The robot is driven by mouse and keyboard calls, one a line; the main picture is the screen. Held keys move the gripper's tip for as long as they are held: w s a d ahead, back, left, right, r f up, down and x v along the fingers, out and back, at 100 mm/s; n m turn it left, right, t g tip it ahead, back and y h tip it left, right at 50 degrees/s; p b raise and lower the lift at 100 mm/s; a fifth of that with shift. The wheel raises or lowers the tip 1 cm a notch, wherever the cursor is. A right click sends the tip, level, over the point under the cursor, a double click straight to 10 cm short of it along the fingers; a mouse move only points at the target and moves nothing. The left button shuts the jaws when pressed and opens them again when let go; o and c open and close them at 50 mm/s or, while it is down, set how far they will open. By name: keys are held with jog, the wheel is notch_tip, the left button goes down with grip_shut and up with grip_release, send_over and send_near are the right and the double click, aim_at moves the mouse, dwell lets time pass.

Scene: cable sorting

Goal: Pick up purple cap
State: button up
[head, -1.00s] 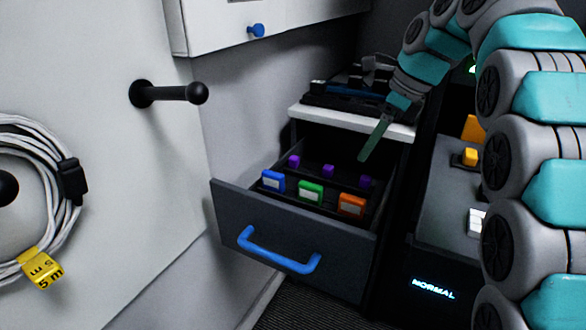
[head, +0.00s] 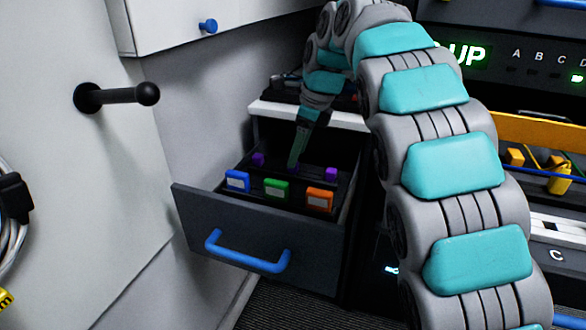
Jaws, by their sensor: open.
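Purple caps stand in a row in the open drawer (head: 262,228): a left one (head: 258,159), a right one (head: 331,174), and a middle one mostly hidden behind my gripper. My gripper (head: 293,165) points down into the drawer with its fingertips at the middle cap's place. Its jaws are open, but the gap between them is hard to see from this side. I cannot tell whether the fingers are around the middle cap or in front of it.
Blue (head: 237,181), green (head: 276,189) and orange (head: 320,199) labelled blocks stand in front of the caps. A white shelf edge (head: 308,115) is behind the drawer. A black peg (head: 117,97) sticks out of the left wall. A yellow-edged tray (head: 540,132) is at right.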

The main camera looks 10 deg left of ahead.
jog(key=shift+x, duration=1.2)
jog(key=shift+s+a+f, duration=0.1)
jog(key=shift+a+f, duration=0.05)
jog(key=shift+f, duration=0.2)
jog(key=shift+c, duration=0.2)
grip_shut()
